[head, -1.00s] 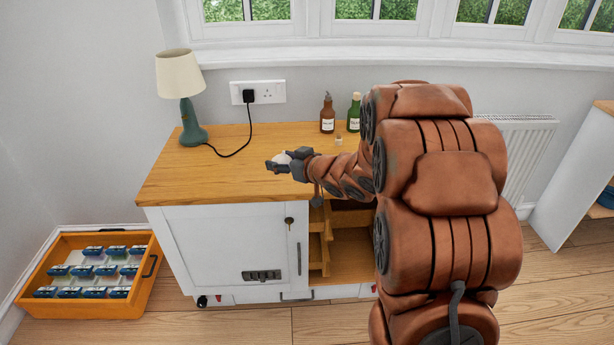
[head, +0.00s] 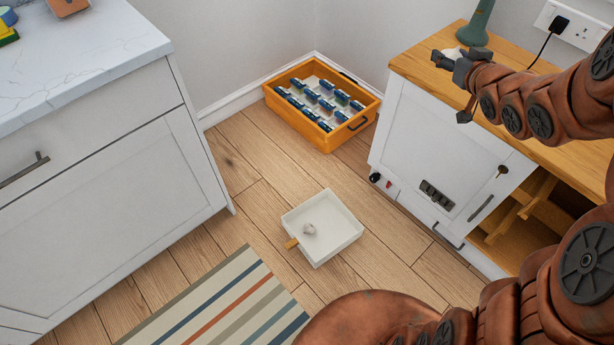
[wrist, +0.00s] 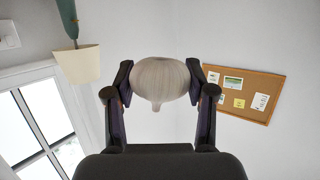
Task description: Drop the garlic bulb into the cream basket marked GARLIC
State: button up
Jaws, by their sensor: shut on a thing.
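My gripper (wrist: 160,92) is shut on a whitish garlic bulb (wrist: 160,78), which sits between its two fingers in the wrist view. In the head view, my gripper (head: 447,58) is at the upper right, above the wooden top of the white cabinet, with a bit of the pale bulb (head: 455,53) showing. A cream basket (head: 343,240) stands on the wooden floor, left of and below my gripper in the picture.
An orange drawer box (head: 330,143) with several blue packs lies on the floor by the wall. The white cabinet (head: 440,150) has an open shelf part. A marble-topped counter (head: 90,60) fills the left. A striped rug (head: 230,310) lies in front.

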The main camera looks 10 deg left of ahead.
aim_at(325, 233)
jog(key=u, duration=1.35)
jog(key=i, duration=0.35)
